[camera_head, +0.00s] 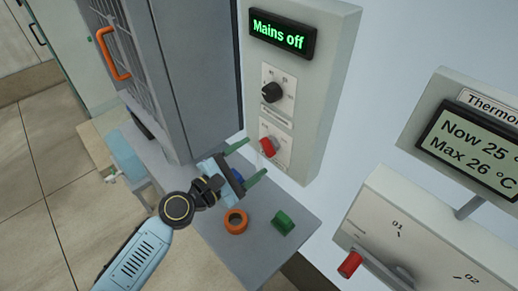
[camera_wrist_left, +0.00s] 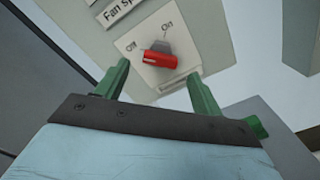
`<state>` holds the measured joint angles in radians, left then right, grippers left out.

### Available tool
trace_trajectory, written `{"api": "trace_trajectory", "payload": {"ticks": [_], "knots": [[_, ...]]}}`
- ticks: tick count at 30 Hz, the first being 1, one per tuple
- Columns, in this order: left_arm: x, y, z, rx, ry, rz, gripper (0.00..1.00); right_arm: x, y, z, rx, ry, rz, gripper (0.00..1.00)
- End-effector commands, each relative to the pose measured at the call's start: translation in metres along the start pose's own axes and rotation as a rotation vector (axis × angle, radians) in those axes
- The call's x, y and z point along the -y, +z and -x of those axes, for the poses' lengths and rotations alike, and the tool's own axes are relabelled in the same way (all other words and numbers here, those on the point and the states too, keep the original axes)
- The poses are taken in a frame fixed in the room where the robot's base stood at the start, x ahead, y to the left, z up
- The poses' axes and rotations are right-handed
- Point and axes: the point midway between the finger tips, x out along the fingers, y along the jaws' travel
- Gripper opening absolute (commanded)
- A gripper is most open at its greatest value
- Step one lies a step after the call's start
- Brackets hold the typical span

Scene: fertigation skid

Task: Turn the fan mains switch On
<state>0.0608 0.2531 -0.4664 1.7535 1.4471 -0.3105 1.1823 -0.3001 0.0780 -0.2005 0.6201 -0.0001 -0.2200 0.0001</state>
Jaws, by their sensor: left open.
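The fan mains switch is a red knob (camera_head: 268,146) low on the grey control box (camera_head: 325,95). In the left wrist view the red knob (camera_wrist_left: 160,60) lies crosswise, its marked end toward the "Off" label at left, with "On" at upper right. The display (camera_head: 282,34) above reads "Mains off". My left gripper (camera_head: 250,161) is open, its green fingers reaching toward the switch plate. In the left wrist view the gripper (camera_wrist_left: 158,72) has its fingers on either side of the knob, apart from it. My right gripper is not in view.
A black knob (camera_head: 272,92) sits above the switch. An orange ring (camera_head: 236,221) and a green piece (camera_head: 283,222) lie on the grey shelf below. A dark cabinet (camera_head: 200,70) stands at left. A box with a red lever (camera_head: 350,264) and a thermometer display (camera_head: 470,150) are at right.

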Motion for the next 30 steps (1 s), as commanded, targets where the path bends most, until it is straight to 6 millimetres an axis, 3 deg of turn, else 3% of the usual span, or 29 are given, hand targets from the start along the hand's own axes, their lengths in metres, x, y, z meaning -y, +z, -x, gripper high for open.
{"api": "trace_trajectory", "payload": {"ticks": [6, 18, 28, 30], "knots": [[0.0, 0.0, -0.029, 0.0, 0.0, 0.001, 0.68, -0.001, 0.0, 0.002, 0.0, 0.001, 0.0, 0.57], [0.001, 0.0, -0.035, -0.001, -0.001, -0.001, 0.68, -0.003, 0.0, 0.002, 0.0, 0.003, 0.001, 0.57], [0.001, 0.0, -0.035, 0.0, -0.001, -0.001, 0.24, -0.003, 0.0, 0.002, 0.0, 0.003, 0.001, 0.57], [0.001, 0.0, -0.035, 0.0, -0.001, -0.001, 0.23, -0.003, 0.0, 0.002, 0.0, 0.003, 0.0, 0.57]]}}
